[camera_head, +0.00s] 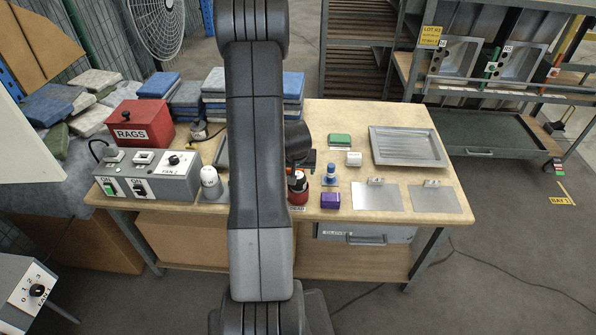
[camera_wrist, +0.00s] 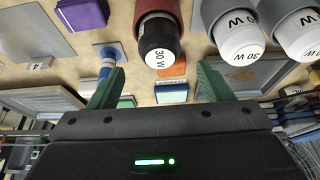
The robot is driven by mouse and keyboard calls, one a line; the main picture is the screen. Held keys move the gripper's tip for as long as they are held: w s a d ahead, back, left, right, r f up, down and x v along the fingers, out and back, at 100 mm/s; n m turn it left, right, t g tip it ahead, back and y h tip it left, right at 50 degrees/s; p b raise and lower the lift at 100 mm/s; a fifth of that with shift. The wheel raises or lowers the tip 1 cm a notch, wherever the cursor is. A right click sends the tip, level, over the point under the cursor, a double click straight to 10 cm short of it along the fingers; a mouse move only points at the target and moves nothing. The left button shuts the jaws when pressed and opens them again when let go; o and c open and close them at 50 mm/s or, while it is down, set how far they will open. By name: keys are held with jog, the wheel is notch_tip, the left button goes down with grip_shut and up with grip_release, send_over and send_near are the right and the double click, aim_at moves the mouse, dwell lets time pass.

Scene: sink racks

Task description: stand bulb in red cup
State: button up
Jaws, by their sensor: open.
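The red cup (camera_head: 297,197) stands near the front edge of the table, partly behind my arm. In the wrist view the red cup (camera_wrist: 157,8) holds a black bulb (camera_wrist: 158,38) with a white end marked 30 W. The bulb appears to stand in the cup, its white end toward the camera. My gripper (camera_wrist: 161,73) is open, its two green fingers apart with nothing held between them. The bulb's end shows beyond the fingertips, in line with the gap. In the head view my gripper (camera_head: 306,166) is just above and behind the cup, mostly hidden.
Grey cups with white 30 W bulbs (camera_wrist: 238,42) stand beside the red cup; one bulb (camera_head: 209,176) shows left of my arm. A purple block (camera_head: 336,200), blue peg (camera_head: 330,175), green block (camera_head: 340,140) and white block (camera_head: 354,158) are close by on the right.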

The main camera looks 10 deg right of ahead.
aim_at(298, 175)
jog(key=v, duration=0.7)
jog(key=shift+b, duration=0.3)
jog(key=shift+f, duration=0.1)
jog(key=b+x, duration=0.1)
jog(key=x, duration=1.1)
jog(key=shift+f, duration=0.15)
jog(key=shift+f+b, duration=0.4)
jog(key=shift+b, duration=0.4)
